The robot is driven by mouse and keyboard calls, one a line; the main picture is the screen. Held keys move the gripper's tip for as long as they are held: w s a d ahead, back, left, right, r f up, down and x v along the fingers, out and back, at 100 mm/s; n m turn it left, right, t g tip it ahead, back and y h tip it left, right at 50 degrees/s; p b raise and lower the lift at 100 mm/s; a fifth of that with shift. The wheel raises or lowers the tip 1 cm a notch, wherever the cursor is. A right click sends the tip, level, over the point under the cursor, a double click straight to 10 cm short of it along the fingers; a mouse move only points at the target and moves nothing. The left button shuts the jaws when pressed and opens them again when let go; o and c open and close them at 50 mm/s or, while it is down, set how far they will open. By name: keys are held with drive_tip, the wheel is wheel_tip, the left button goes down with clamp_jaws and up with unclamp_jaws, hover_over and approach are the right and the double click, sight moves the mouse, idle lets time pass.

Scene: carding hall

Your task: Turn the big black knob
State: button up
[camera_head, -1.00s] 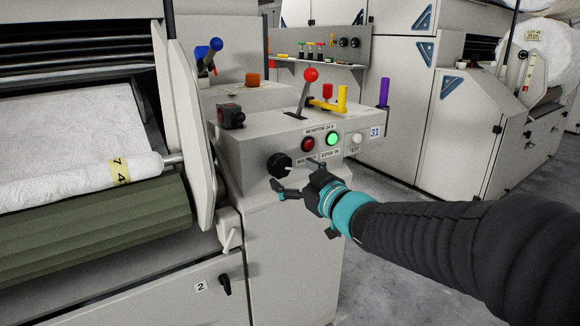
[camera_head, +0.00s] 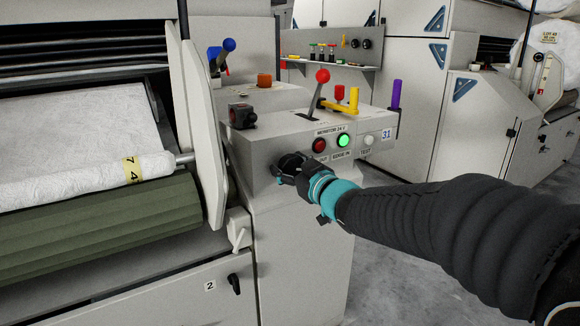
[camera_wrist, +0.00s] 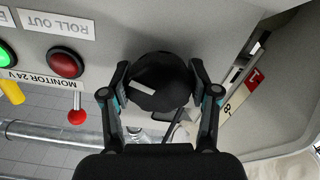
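The big black knob (camera_wrist: 158,84) is round with a white pointer mark, on the front face of the grey control box (camera_head: 262,158). In the wrist view it sits between the two fingers of my gripper (camera_wrist: 160,76), one finger on each side and very close to its rim. I cannot tell whether the pads press on it or a thin gap is left. In the head view my gripper (camera_head: 290,170) is at the front of the box and mostly hides the knob.
Right of the knob are a red button (camera_head: 319,145), a lit green button (camera_head: 344,141) and a white button (camera_head: 368,140). A red-ball lever (camera_head: 322,76) and yellow handle (camera_head: 353,98) stand on top. A white roll (camera_head: 90,180) lies left.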

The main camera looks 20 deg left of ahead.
drive_tip(key=shift+c, duration=0.8)
drive_tip(key=shift+r+m+p, duration=0.15)
drive_tip(key=shift+m+p, duration=0.15)
drive_tip(key=shift+p, duration=0.2)
drive_tip(key=shift+m+p, duration=0.7)
drive_tip(key=shift+m, duration=0.4)
drive_tip(key=o, duration=1.2)
drive_tip(key=shift+c, duration=0.2)
drive_tip(key=shift+f, duration=0.2)
drive_tip(key=v, duration=1.2)
